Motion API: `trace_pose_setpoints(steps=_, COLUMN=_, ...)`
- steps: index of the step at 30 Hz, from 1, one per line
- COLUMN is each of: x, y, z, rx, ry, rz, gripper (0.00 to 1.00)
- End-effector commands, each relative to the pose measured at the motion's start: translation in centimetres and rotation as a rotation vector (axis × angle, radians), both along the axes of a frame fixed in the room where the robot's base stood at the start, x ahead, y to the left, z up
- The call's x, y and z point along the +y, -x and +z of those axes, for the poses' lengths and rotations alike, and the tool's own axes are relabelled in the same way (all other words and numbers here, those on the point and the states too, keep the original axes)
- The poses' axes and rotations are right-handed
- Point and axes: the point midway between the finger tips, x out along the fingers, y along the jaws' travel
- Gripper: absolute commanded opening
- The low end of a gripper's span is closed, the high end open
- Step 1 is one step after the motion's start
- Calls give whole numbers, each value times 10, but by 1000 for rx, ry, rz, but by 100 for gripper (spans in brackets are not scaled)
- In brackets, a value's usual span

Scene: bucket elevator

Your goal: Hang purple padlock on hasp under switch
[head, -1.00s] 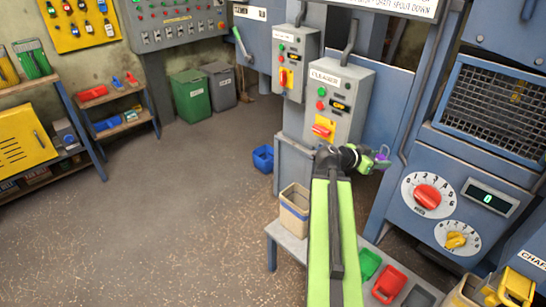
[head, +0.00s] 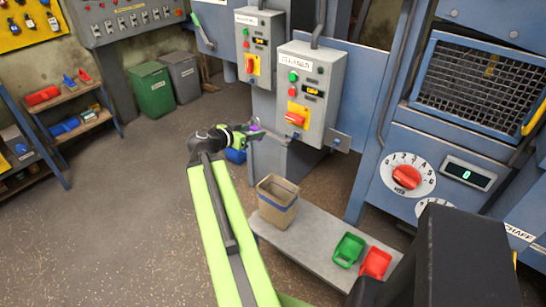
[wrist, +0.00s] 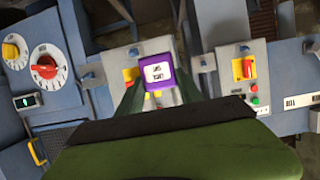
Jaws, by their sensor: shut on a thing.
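The purple padlock (wrist: 148,86) with a white label is between the green fingers of my gripper (wrist: 158,85) in the wrist view. My gripper (head: 256,130) is shut on it and shows small in the head view, left of the lower part of the CLEANER box (head: 318,70). That box carries a red rotary switch (head: 295,118) on a yellow plate. A second grey box (head: 262,25) to its left has a similar red switch (head: 250,65). In the wrist view the padlock covers part of a grey box. I cannot clearly make out the hasp or the shackle.
A low grey bench (head: 310,235) holds a tan bin (head: 277,198), a green scoop (head: 348,249) and a red scoop (head: 375,262). A blue machine with dials (head: 407,177) stands at right. Open floor (head: 130,210) lies to the left.

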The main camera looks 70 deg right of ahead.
Motion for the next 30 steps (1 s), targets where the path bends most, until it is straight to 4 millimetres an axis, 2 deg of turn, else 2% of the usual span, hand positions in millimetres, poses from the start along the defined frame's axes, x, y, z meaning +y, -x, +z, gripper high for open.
trace_pose_setpoints(steps=1, x=-5, y=11, z=-29, rx=0, ry=0, rz=-24, gripper=0)
trace_pose_setpoints(steps=3, x=-10, y=29, z=-56, rx=1, ry=0, rz=-66, gripper=0)
trace_pose_setpoints(steps=6, x=-16, y=52, z=-87, rx=1, ry=1, rz=-120, gripper=0)
trace_pose_setpoints(steps=9, x=-20, y=68, z=-105, rx=3, ry=2, rz=-162, gripper=0)
trace_pose_setpoints(steps=13, x=-23, y=78, z=-111, rx=4, ry=3, rz=-189, gripper=0)
trace_pose_setpoints(steps=20, x=-26, y=79, z=-108, rx=4, ry=3, rz=-193, gripper=0)
trace_pose_setpoints(steps=30, x=-47, y=84, z=-108, rx=3, ry=2, rz=-193, gripper=0)
